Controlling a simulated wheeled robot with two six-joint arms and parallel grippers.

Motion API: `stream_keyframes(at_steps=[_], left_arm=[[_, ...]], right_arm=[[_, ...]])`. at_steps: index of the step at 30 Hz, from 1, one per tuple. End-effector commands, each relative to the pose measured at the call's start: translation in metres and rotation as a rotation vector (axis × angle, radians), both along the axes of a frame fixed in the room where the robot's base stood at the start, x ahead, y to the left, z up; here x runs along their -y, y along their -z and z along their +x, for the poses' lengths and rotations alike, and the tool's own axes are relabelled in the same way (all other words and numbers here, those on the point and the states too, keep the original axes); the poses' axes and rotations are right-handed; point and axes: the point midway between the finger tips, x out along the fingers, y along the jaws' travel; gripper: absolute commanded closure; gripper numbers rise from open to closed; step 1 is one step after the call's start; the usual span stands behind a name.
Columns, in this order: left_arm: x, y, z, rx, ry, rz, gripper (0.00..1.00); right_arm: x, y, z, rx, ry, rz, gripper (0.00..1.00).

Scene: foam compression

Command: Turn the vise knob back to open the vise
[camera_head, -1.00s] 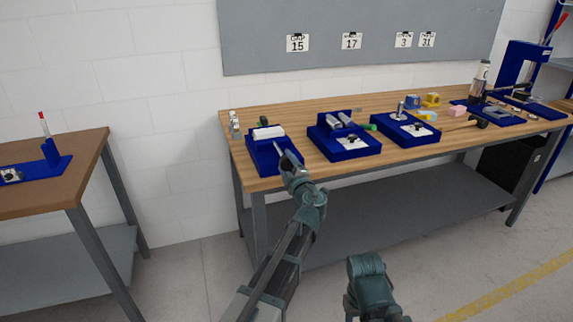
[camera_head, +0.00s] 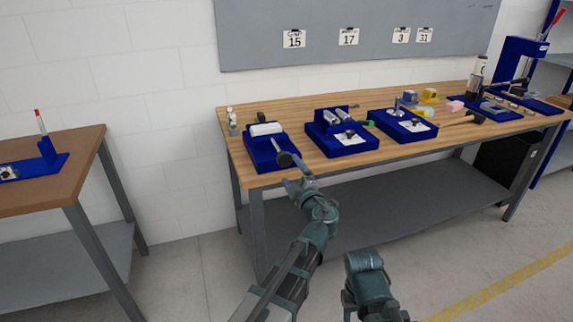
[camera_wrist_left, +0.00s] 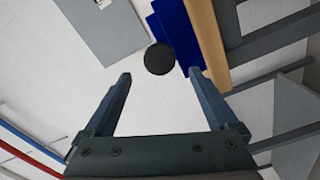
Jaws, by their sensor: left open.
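The blue vise (camera_head: 262,150) stands at the left end of the wooden workbench, with a white roll (camera_head: 266,129) on it. Its round dark knob (camera_head: 284,159) sits at the end of a pale rod on the front right side. In the left wrist view the knob (camera_wrist_left: 159,59) appears as a black disc beyond the fingertips. My left gripper (camera_head: 296,174) is just in front of the knob, apart from it. It also shows in the left wrist view (camera_wrist_left: 160,78), with fingers spread and nothing between them. My right gripper is not visible; only part of that arm shows.
Two more blue fixtures (camera_head: 340,140) (camera_head: 402,126) stand to the right on the workbench (camera_head: 300,98). Small coloured blocks and tools lie farther right. A second brown table (camera_head: 85,165) is at the left. The floor before the bench is open.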

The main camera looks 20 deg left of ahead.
Motion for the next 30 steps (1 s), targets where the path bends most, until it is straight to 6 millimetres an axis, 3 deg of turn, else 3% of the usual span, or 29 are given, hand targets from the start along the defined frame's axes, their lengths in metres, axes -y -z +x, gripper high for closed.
stream_keyframes(at_steps=[1, 6, 15, 25, 30], left_arm=[[0.006, 0.0, -0.013, 0.0, 0.003, 0.0, 0.07], [0.023, 0.0, -0.036, 0.0, 0.002, 0.0, 0.07], [0.035, 0.0, -0.052, 0.0, 0.001, -0.001, 0.07], [0.034, 0.001, -0.052, -0.004, -0.002, 0.001, 0.07], [0.013, 0.019, -0.06, -0.139, -0.056, 0.046, 0.07]], right_arm=[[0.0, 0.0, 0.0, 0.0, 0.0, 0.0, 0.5], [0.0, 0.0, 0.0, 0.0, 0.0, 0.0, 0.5], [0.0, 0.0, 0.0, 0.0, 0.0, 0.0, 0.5], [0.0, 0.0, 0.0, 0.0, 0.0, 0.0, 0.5], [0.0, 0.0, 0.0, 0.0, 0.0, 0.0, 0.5]])
